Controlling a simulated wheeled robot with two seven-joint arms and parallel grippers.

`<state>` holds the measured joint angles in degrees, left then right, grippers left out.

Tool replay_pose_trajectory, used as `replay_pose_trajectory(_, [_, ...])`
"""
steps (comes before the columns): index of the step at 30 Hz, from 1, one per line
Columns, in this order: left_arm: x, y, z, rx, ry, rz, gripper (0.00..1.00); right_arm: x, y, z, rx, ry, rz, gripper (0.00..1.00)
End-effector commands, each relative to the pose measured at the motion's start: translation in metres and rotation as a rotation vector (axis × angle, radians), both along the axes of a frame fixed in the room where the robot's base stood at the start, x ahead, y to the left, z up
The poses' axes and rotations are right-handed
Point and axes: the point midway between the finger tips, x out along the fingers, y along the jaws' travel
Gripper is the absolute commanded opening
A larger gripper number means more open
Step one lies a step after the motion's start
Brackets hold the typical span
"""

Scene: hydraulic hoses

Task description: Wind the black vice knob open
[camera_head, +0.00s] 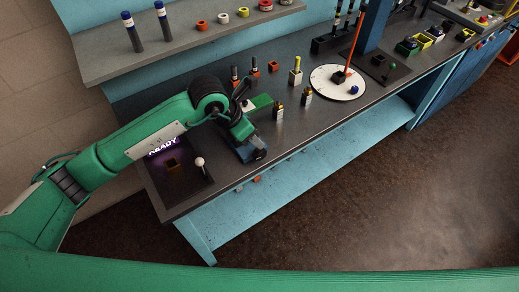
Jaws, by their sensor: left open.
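The blue vice (248,148) stands at the front edge of the dark workbench. Its black knob (260,154) shows at the vice's front right. My left arm comes in from the left, and my left gripper (243,112) is just above and behind the vice. The gripper is open, and its fingers are small and partly hidden by the wrist. I cannot tell whether it touches the vice. I see no finger on the knob. My right gripper is out of view.
A dark panel with a lit "READY" sign and a white-balled lever (200,162) lies left of the vice. A white round plate (338,83) carries an orange rod. Bare floor lies in front of the bench.

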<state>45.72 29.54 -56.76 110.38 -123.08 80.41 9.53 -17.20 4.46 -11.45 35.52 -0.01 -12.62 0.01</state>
Motion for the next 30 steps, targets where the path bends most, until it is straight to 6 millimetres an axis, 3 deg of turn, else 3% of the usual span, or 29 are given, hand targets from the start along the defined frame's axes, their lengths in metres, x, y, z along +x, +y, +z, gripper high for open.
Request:
replay_pose_trajectory(3, [0.011,0.018,-0.001,0.097,-0.025,0.021,0.43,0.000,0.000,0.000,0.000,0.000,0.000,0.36])
replay_pose_trajectory(7, [0.015,0.021,-0.008,0.125,-0.029,0.028,0.43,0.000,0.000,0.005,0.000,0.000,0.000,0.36])
replay_pose_trajectory(24, [0.038,-0.012,-0.105,0.122,-0.026,0.027,0.43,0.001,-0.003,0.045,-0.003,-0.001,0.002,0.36])
replay_pose_trajectory(30, [0.043,-0.019,-0.123,0.121,-0.029,0.026,0.43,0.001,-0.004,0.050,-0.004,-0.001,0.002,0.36])
